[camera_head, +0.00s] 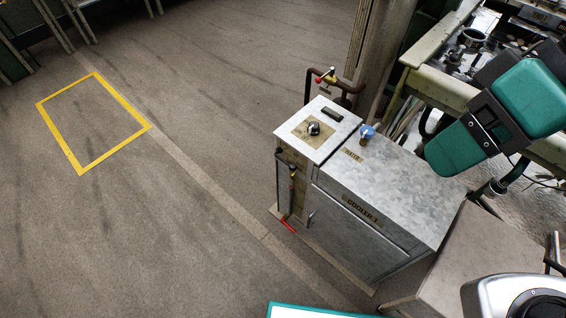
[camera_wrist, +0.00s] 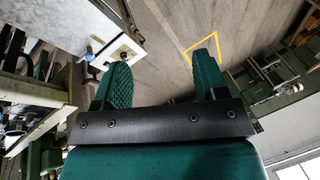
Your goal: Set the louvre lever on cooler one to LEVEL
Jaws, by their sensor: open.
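Cooler one (camera_head: 370,190) is a grey metal cabinet labelled COOLER 1, right of centre in the head view. A thin lever with a red grip (camera_head: 289,226) hangs down along its left end, below a dark pivot. I take it for the louvre lever; its position marks are too small to read. My gripper (camera_head: 455,150) is above and right of the cooler in the head view, apart from the lever. In the wrist view my gripper (camera_wrist: 162,62) shows two green fingers spread wide with nothing between them. The lever cannot be made out there.
A black dial (camera_head: 314,128) and a blue valve (camera_head: 366,132) stand on the cooler top. A pipe with a red-handled valve (camera_head: 326,76) rises behind. A cluttered bench (camera_head: 440,88) is at the upper right. The floor left of the cooler is clear, with a yellow outline (camera_head: 95,122).

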